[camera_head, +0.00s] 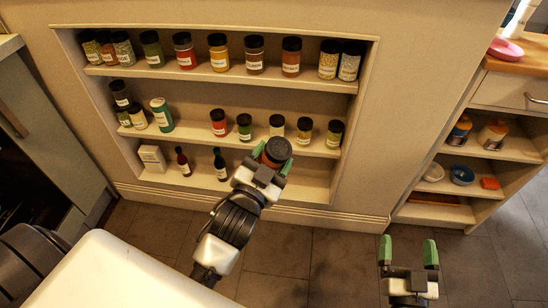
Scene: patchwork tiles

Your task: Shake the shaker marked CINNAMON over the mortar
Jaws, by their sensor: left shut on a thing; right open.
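My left gripper (272,158) is shut on a spice shaker (278,148) with a black lid and a reddish-brown body. The shaker is in front of the wall niche, near its lower shelves. Its label is not visible, so I cannot tell whether it is marked CINNAMON. My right gripper (409,251) is open and empty at the lower right, above the dark floor. I cannot make out a mortar in this view.
The niche (366,80) holds several jars on its upper and middle shelves, with bottles and a white box (152,158) at the bottom. A wooden counter (526,58) bears a pink dish (506,49).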

